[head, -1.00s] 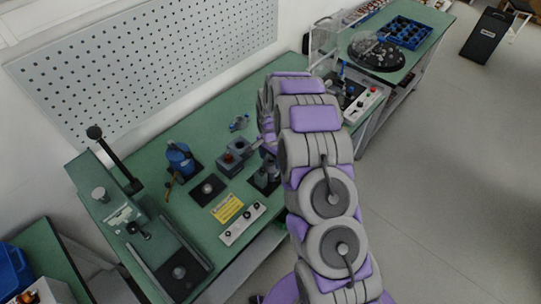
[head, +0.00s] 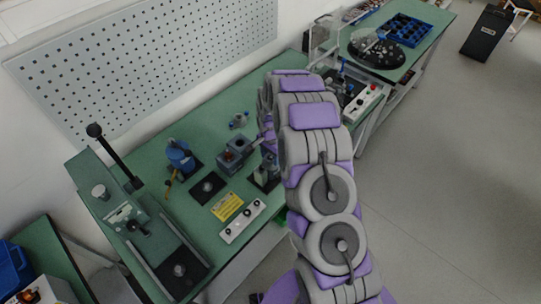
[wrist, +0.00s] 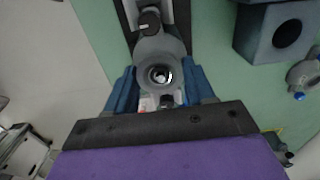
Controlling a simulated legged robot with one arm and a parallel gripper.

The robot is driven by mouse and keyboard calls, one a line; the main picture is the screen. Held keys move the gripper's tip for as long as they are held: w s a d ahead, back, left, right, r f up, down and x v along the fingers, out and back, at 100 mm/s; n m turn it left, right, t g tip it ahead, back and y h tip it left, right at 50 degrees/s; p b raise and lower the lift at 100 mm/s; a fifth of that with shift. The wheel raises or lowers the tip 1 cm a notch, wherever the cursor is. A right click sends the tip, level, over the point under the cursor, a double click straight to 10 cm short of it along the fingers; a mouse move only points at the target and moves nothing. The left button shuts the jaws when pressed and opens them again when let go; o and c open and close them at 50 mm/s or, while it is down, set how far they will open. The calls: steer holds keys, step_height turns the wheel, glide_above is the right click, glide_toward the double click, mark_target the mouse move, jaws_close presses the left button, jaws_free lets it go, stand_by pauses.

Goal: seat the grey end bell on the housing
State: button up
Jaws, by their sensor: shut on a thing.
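In the wrist view my gripper (wrist: 159,78) has its two blue fingers on either side of a round grey part with a central hole, which I take for the grey end bell (wrist: 146,60). The fingers are shut on it. Below and beyond it a dark fixture base (wrist: 128,12) carries a grey stem-like part; I cannot tell whether this is the housing. In the head view my arm hides most of the gripper. A grey cylindrical part (head: 268,169) stands on a black base just below the wrist. Whether the end bell touches the housing cannot be seen.
A grey block with a round hole (head: 241,142) stands left of the wrist and shows in the wrist view (wrist: 275,32).

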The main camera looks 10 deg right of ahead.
steer(key=shift+c, duration=0.3)
steer(key=shift+r, duration=0.15)
steer(key=shift+r+p, duration=0.6)
steer(key=shift+r, duration=2.4)
steer(key=shift+f, duration=0.3)
steer(key=shift+f+b, duration=0.35)
steer(key=shift+f, duration=1.15)
steer(key=shift+f, duration=0.15)
steer(key=shift+f, duration=1.1)
